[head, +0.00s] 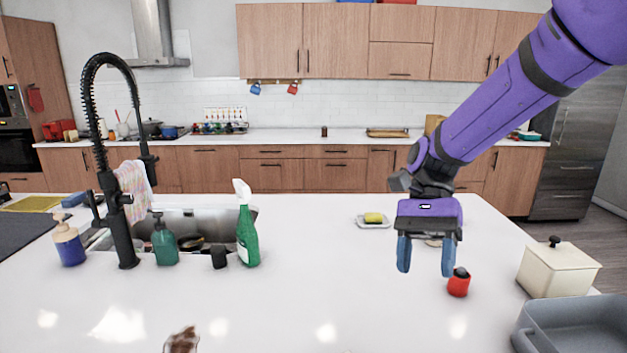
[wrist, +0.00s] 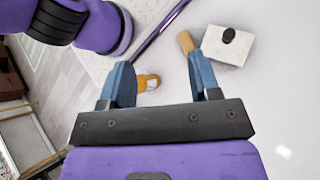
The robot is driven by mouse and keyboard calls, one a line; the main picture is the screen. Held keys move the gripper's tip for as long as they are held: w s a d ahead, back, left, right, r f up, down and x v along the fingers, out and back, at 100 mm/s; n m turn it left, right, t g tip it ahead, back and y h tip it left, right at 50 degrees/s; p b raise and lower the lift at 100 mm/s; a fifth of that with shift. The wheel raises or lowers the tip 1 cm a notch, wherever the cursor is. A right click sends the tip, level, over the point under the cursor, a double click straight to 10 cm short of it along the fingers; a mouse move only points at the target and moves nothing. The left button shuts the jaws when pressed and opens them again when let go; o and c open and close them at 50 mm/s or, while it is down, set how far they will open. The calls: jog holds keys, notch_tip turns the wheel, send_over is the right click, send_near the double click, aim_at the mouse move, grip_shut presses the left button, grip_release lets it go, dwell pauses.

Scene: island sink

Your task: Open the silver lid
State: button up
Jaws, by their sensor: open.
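I cannot make out a lid that is clearly silver in either view. A cream box (head: 556,272) with a dark knob on its lid stands on the right of the island, its lid closed. It also appears in the wrist view (wrist: 215,52), at the upper right. My gripper (head: 426,268) points down over the island, left of the cream box, with its blue fingers (wrist: 160,72) apart and nothing held. A small red jar (head: 458,284) with a black top is near the right finger in the head view; the two look apart, though depth is hard to judge.
A grey tray (head: 575,325) sits at the front right. A yellow sponge on a dish (head: 373,220) lies behind my gripper. A green spray bottle (head: 247,235), soap bottle (head: 165,243) and black faucet (head: 122,220) stand at the sink. The island's middle front is clear.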

jog(key=s+d+r+n+t+h, duration=0.2)
jog(key=s+d+r+n+t, duration=0.5)
jog(key=s+d+t, duration=0.3)
jog(key=d+r+t, duration=0.1)
jog(key=d+t, duration=0.1)
jog(key=t, duration=0.1)
jog(key=shift+s+d+h, duration=0.15)
jog(key=shift+s+h, duration=0.05)
jog(key=shift+h, duration=0.2)
jog(key=shift+s+d+r+n+t, duration=0.3)
jog(key=shift+s+d+n+t, duration=0.2)
jog(key=shift+s+d+t, duration=0.25)
jog(key=shift+w+a, duration=0.15)
jog(key=shift+w, duration=0.1)
